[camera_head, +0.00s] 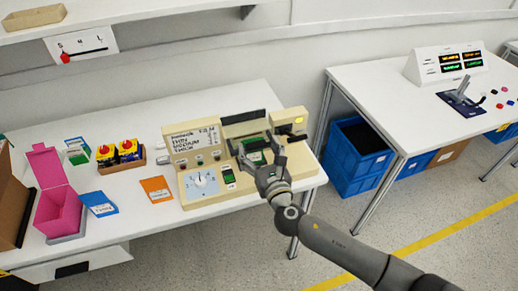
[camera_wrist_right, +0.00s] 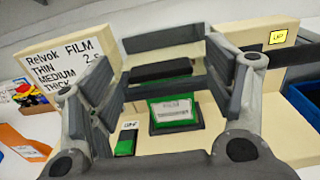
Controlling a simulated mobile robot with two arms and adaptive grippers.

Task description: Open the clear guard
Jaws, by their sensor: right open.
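A beige machine (camera_head: 207,158) stands on the near white table, with a lettered panel, a round white dial (camera_head: 201,182) and a small green switch (camera_head: 228,174) on its front. My right gripper (camera_head: 260,152) is over the machine's right half, fingers apart and nothing between them. In the right wrist view the open fingers (camera_wrist_right: 160,80) straddle a recess with a dark bar (camera_wrist_right: 160,71) and a green-framed pack (camera_wrist_right: 174,110) with a white label. I cannot make out the clear guard's edges or whether it touches the fingers. My left gripper is out of view.
Left of the machine are an orange card (camera_head: 156,189), red-and-yellow blocks (camera_head: 118,152) and an open pink box (camera_head: 58,204). A second table (camera_head: 385,95) stands right, with blue crates (camera_head: 352,155) below. A beige block (camera_wrist_right: 272,37) rises beside the right finger.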

